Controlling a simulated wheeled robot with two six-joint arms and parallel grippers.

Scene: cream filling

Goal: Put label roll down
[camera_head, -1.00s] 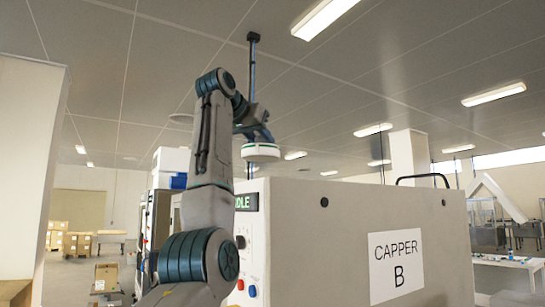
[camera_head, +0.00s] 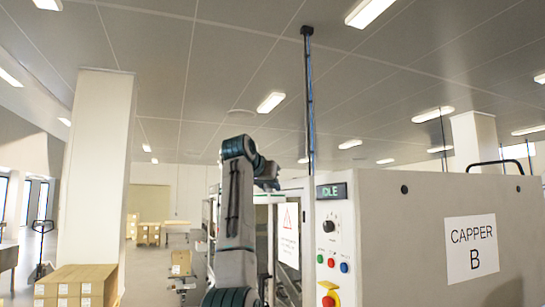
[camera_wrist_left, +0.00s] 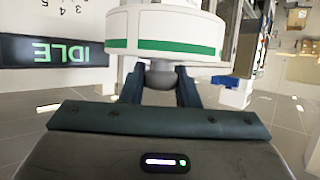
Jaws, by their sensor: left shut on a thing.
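The label roll (camera_wrist_left: 165,30) is a white round roll with a green band, seen in the left wrist view at the top middle. My left gripper (camera_wrist_left: 160,78) is shut on the grey knob-like part under it, and the roll sits just beyond the fingertips. In the head view my left gripper (camera_head: 267,184) is small, at the end of my raised arm, left of the capper's control panel. The roll is hard to tell from the pale background there. My right gripper is not in view.
The capper B machine (camera_head: 425,235) fills the right, with an IDLE display (camera_head: 331,191) and a control panel (camera_head: 331,240) with buttons. A pale column (camera_head: 98,170) and stacked cartons (camera_head: 75,285) stand at left. Open floor lies between cartons and machine.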

